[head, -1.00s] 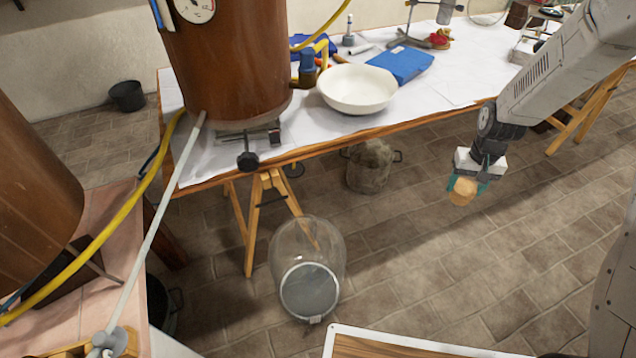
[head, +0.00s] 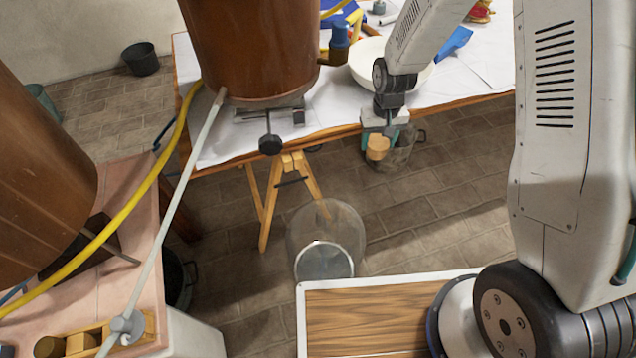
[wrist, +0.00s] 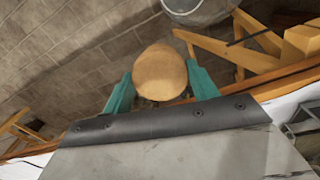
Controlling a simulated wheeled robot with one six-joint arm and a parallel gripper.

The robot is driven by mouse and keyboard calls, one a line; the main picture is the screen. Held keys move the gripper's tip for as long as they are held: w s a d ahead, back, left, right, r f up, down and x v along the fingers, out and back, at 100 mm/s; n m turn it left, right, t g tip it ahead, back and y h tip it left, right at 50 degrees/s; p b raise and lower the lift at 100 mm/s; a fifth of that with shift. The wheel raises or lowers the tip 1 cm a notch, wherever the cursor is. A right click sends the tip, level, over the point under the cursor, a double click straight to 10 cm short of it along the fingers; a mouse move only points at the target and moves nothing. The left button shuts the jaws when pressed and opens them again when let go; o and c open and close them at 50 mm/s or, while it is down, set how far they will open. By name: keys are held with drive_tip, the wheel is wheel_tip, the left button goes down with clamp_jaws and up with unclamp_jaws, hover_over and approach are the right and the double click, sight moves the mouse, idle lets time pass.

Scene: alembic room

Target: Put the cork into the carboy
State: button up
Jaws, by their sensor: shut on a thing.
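The cork (head: 378,146) is a tan, rounded plug held between the teal fingertips of my gripper (head: 380,143). In the wrist view the cork (wrist: 160,73) sits between both fingers of my gripper (wrist: 161,88), and it hides what is right behind it.
A paper-covered table (head: 230,142) on wooden trestles (head: 273,200) stands behind the carboy, with a copper vessel (head: 250,50) and a white bowl (head: 366,78). A wooden board (head: 365,318) lies in front.

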sight(328, 203)
drive_tip(key=s+a+f+n, duration=0.2)
drive_tip(key=s+a+f, duration=0.3)
drive_tip(key=s+a, duration=0.75)
drive_tip(key=shift+w+a+f, duration=0.3)
drive_tip(key=shift+f, duration=0.55)
drive_tip(key=shift+w+a+f, duration=0.25)
drive_tip(key=shift+f, duration=0.6)
drive_tip(key=shift+w+a+f, duration=0.3)
drive_tip(key=shift+f, duration=0.55)
drive_tip(key=shift+f, duration=1.7)
idle(1.2)
drive_tip(key=o, duration=1.3)
drive_tip(key=shift+r, duration=0.1)
